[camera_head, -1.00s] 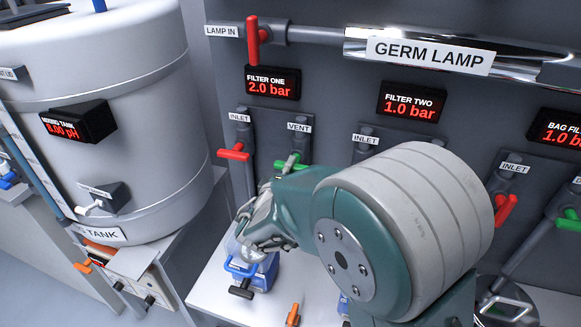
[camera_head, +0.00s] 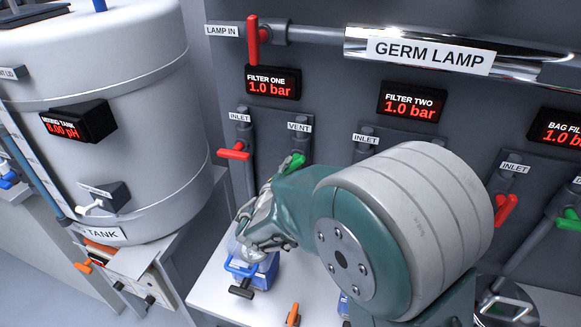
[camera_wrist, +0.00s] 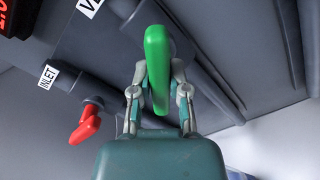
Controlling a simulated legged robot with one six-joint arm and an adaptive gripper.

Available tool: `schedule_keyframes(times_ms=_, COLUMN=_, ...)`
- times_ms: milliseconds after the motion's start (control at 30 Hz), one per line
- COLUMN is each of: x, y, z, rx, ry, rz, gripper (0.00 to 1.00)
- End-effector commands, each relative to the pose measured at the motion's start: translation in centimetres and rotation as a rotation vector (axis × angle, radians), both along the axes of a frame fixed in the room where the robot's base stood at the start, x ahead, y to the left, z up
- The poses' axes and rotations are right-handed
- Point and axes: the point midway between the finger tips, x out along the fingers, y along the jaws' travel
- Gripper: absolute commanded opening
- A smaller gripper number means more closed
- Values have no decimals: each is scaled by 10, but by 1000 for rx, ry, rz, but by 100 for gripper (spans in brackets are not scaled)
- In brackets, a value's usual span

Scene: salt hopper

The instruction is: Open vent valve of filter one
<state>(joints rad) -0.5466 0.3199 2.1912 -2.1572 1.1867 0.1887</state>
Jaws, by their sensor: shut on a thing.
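The green vent valve handle (camera_wrist: 157,68) of filter one stands between the fingers of my gripper (camera_wrist: 159,92) in the wrist view. My gripper is shut on it, with a finger on each side. In the head view, part of the green handle (camera_head: 293,161) shows below the VENT label (camera_head: 299,125), and my arm hides the rest and the grip. The filter one display (camera_head: 272,84) reads 1.0 bar.
The red inlet handle (camera_head: 234,152) of filter one is left of the vent, also in the wrist view (camera_wrist: 86,126). A red lamp inlet handle (camera_head: 253,42) hangs above. The mixing tank (camera_head: 150,110) stands left. A blue item (camera_head: 258,270) sits below on the white surface.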

Motion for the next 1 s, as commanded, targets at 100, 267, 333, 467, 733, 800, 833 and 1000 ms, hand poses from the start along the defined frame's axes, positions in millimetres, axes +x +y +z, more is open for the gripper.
schedule_keyframes(times_ms=100, x=-1, y=-1, z=-3, rx=-104, ry=44, rz=-1, gripper=0)
schedule_keyframes(times_ms=267, x=-1, y=-1, z=-3, rx=-246, ry=93, rz=1, gripper=0)
schedule_keyframes(times_ms=333, x=-1, y=-1, z=-3, rx=-306, ry=115, rz=1, gripper=0)
schedule_keyframes(times_ms=467, x=0, y=0, z=-3, rx=-411, ry=150, rz=2, gripper=0)
schedule_keyframes(times_ms=733, x=0, y=0, z=-2, rx=-577, ry=206, rz=3, gripper=0)
schedule_keyframes(times_ms=800, x=0, y=1, z=-2, rx=-607, ry=216, rz=3, gripper=0)
schedule_keyframes(times_ms=833, x=0, y=1, z=-2, rx=-617, ry=220, rz=3, gripper=0)
schedule_keyframes(times_ms=1000, x=0, y=1, z=-2, rx=-661, ry=233, rz=4, gripper=0)
